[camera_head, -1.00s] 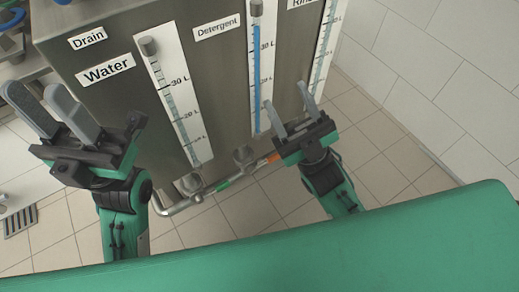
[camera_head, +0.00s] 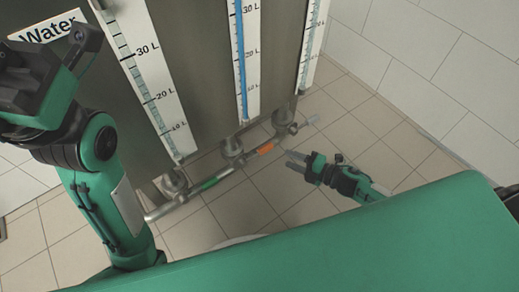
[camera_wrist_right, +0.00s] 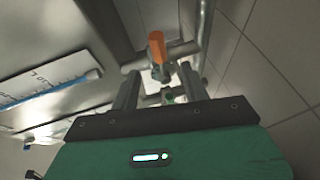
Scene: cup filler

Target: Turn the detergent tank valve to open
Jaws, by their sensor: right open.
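The tank's blue-filled gauge (camera_head: 241,60) has a grey valve body (camera_head: 232,148) on the pipe below it. An orange piece (camera_head: 264,148) lies along the pipe just right of that valve. My right gripper (camera_head: 293,161) is open, low and right of the orange piece, pointing left at the pipe. In the right wrist view the orange piece (camera_wrist_right: 157,47) lies beyond and between the open fingers, apart from them.
A green piece (camera_head: 208,183) lies on the pipe near the water gauge's valve (camera_head: 174,181). Another valve (camera_head: 284,119) sits to the upper right. The metal tank (camera_head: 190,50) stands behind the pipe. Tiled floor (camera_head: 350,130) is clear on the right.

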